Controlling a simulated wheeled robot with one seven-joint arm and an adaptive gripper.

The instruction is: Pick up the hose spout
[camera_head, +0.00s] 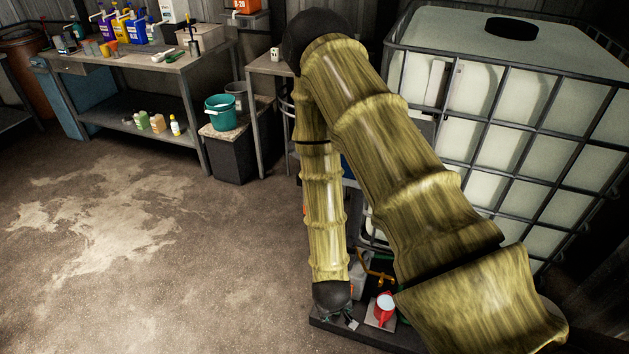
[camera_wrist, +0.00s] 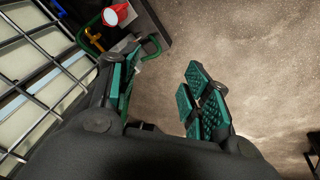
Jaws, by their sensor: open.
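My gripper (camera_wrist: 160,88) is open and empty, with teal pads on both fingers and bare concrete floor showing between them. In the head view, it is mostly hidden below the dark wrist end of my arm. An orange-yellow curved piece (camera_wrist: 93,38), which may be the hose spout, lies left of and beyond the left finger in the wrist view. It also shows in the head view (camera_head: 377,268), partly hidden by my arm. I cannot tell its full shape. A red container with a pale top (camera_wrist: 116,13) is beside it, also seen in the head view (camera_head: 384,308).
A large caged white tank (camera_head: 480,120) stands at the right, close to the yellow piece. A dark low base (camera_head: 365,335) lies under the red container. A workbench (camera_head: 130,60) with bottles and a teal bucket (camera_head: 220,110) are at the back left. The left floor is clear.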

